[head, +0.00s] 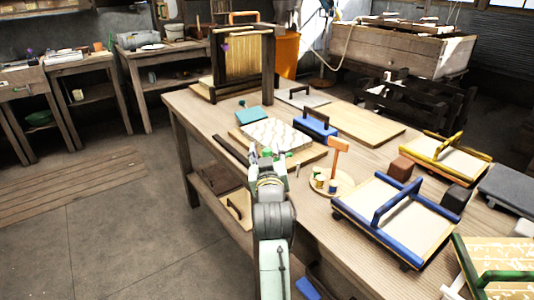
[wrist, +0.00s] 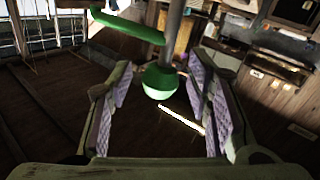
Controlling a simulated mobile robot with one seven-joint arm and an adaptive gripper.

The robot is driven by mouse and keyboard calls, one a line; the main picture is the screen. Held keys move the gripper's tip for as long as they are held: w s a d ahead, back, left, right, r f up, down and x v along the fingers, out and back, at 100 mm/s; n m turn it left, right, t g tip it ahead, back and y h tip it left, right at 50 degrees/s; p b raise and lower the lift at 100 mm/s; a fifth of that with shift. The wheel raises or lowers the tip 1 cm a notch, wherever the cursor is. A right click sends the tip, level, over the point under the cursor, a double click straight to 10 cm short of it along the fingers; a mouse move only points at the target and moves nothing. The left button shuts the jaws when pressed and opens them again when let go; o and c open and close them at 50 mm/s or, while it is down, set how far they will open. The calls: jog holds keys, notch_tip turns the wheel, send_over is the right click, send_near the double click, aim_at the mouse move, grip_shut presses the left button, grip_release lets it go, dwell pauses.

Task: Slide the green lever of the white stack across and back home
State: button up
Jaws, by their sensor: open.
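The white stack (head: 275,133) with its bumpy top lies on a board on the workbench in the head view. Small green parts show at its near edge by my gripper (head: 268,168), too small there to tell apart. In the wrist view, a green ball knob (wrist: 160,80) on a grey rod sits between the two purple-padded fingers of my gripper (wrist: 160,88). The fingers are open, with a gap on each side of the knob. A green bar (wrist: 128,36) shows beyond it at upper left. How the knob joins the stack is hidden.
A blue block with a dark handle (head: 315,126) stands right of the stack. A round stand with small pots and an orange upright (head: 338,155) is close on the right. A blue-framed mould (head: 400,212) lies further right. A teal slab (head: 252,116) lies behind the stack.

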grip_shut()
dwell(0.6)
